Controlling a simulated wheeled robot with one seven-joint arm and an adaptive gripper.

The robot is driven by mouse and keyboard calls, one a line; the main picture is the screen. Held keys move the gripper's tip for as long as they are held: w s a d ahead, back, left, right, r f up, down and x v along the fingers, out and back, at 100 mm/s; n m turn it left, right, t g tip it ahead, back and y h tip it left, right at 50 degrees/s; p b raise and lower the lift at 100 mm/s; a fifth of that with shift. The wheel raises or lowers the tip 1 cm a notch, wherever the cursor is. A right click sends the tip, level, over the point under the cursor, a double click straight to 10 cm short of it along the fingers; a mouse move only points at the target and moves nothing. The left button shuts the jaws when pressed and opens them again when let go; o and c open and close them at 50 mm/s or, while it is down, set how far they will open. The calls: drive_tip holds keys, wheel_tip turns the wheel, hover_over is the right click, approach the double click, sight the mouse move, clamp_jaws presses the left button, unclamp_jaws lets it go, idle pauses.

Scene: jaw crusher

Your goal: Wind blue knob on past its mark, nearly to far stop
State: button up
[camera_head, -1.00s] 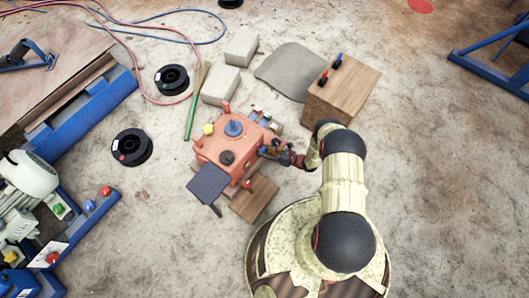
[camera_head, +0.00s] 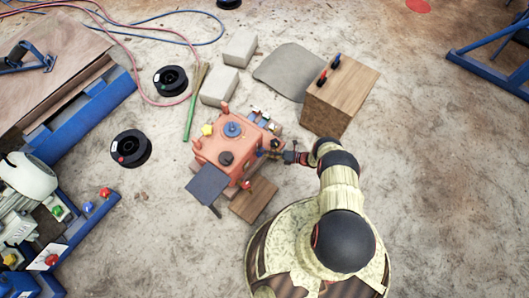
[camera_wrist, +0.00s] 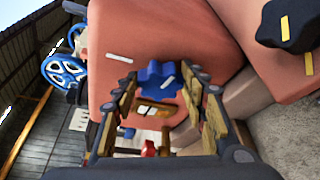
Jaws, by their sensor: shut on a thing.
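The blue knob (camera_wrist: 157,76) sits on the face of the orange-red crusher housing (camera_wrist: 150,30), between the fingers of my gripper (camera_wrist: 160,98) in the wrist view. The fingers are shut on it from left and right. The knob carries a white pointer line, tilted up to the right. A white mark (camera_wrist: 118,57) is on the housing, up and left of the knob. In the head view my gripper (camera_head: 272,152) is at the right side of the crusher (camera_head: 218,149), and the knob there cannot be made out.
A black knob with a yellow line (camera_wrist: 288,24) is at upper right in the wrist view. Blue handwheels (camera_wrist: 64,70) are at left. In the head view a wooden box (camera_head: 342,95) stands behind my arm, and grey blocks (camera_head: 219,86) stand behind the crusher. Floor at right is clear.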

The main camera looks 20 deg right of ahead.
idle(0.3)
drive_tip(key=o, duration=1.1)
drive_tip(key=shift+o, duration=0.2)
drive_tip(key=v, duration=1.2)
drive_tip(key=shift+a+f, duration=0.1)
drive_tip(key=shift+f, duration=0.05)
